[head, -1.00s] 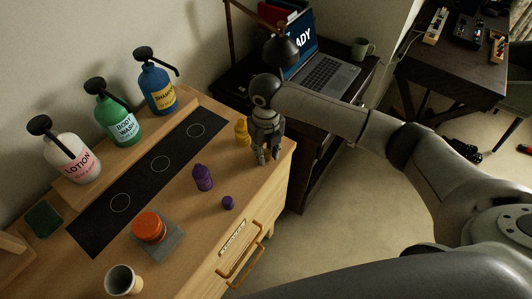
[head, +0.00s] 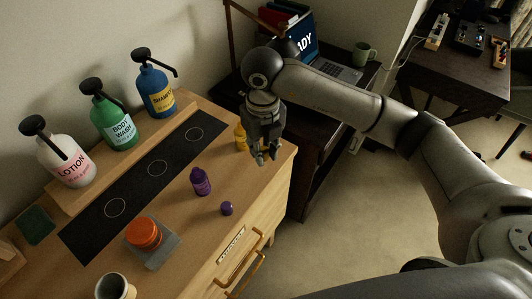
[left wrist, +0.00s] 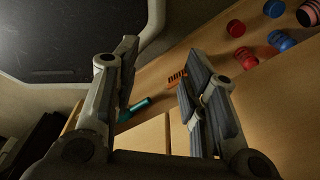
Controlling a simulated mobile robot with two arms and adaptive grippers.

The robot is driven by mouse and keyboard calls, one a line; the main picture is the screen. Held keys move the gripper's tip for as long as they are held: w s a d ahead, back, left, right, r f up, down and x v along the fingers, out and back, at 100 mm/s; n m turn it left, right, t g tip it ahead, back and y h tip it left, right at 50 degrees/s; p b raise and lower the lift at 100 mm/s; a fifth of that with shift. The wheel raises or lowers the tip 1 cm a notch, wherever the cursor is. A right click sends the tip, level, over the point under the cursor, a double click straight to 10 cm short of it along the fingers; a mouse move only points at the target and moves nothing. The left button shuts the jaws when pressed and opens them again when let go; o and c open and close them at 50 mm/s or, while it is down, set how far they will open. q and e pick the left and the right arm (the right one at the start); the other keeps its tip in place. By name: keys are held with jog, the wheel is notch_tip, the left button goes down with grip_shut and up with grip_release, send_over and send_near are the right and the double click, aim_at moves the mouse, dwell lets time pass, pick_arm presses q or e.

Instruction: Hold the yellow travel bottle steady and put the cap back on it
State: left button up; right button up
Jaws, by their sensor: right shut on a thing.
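The yellow travel bottle (head: 241,137) stands on the wooden top near its back right edge, partly hidden by my right gripper. My right gripper (head: 266,158) points down just right of the bottle, its fingers close together on something small. What it holds is mostly hidden; no loose yellow cap shows elsewhere on the top, so I take it for the cap. My left gripper (left wrist: 163,55) is open and empty in the left wrist view, its two fingers well apart. It does not show in the head view.
A purple bottle (head: 200,181) and purple cap (head: 227,208) stand nearby. An orange container (head: 144,232) sits on a grey pad. Pump bottles (head: 119,120) line the back beside a black mat (head: 137,187). The left wrist view shows an orange comb (left wrist: 177,77) and several red and blue items.

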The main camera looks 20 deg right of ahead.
pick_arm(q)
notch_tip(320, 180, down, 2)
jog(key=shift+f+b, duration=0.1)
jog(key=shift+b, duration=0.65)
pick_arm(e)
jog(key=s+a+r, duration=0.4)
jog(key=s, duration=0.4)
jog(key=shift+s+a+r, duration=0.2)
jog(key=shift+s+r, duration=0.1)
jog(key=shift+r, duration=0.05)
